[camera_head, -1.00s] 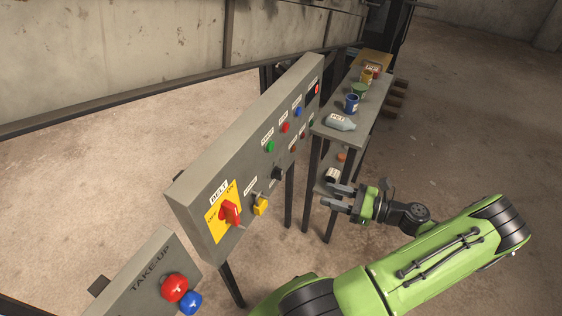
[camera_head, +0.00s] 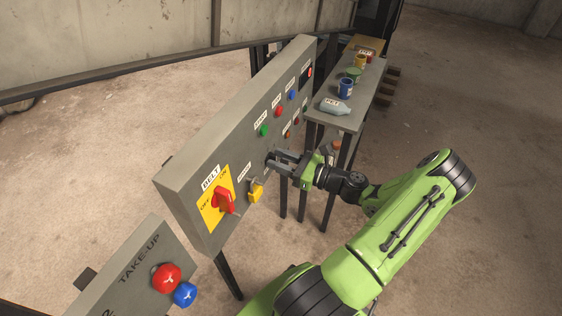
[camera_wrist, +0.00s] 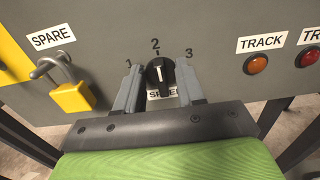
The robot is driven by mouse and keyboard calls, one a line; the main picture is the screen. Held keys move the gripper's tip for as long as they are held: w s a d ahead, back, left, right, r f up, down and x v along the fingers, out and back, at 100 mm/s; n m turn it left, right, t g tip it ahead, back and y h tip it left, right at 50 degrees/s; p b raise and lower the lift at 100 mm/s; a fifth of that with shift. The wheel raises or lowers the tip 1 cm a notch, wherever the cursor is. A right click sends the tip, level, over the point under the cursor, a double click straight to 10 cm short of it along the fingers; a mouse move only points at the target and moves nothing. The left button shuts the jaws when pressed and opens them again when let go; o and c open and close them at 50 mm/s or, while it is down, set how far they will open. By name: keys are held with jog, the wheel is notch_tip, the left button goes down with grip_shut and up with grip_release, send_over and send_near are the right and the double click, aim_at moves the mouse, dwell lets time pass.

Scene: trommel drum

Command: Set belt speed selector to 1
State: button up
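The selector (camera_wrist: 161,78) is a round black knob with a white pointer line on the grey control panel (camera_head: 240,135). Numbers 1, 2 and 3 are printed around it, and the line points up at 2. A white label below it is partly hidden. My gripper (camera_head: 272,163) is at the panel face. In the wrist view its two grey fingers stand on either side of the knob, left and right. They look open, with a narrow gap to the knob on each side.
A yellow padlock (camera_wrist: 72,92) hangs under the SPARE label left of the knob. An orange TRACK lamp (camera_wrist: 257,65) is to the right. The red BELT switch (camera_head: 222,200) is lower on the panel. A shelf (camera_head: 352,119) with a bottle and cans stands behind my gripper.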

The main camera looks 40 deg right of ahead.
grip_shut()
jog(key=shift+n, duration=0.3)
jog(key=shift+a+n+p, duration=0.1)
jog(key=shift+n+p, duration=0.35)
jog(key=shift+n, duration=0.55)
jog(key=n, duration=0.9)
jog(key=shift+s+a+f+b, duration=0.2)
jog(key=shift+a+f+b, duration=0.1)
jog(key=shift+a+f, duration=0.05)
jog(key=shift+n, duration=0.3)
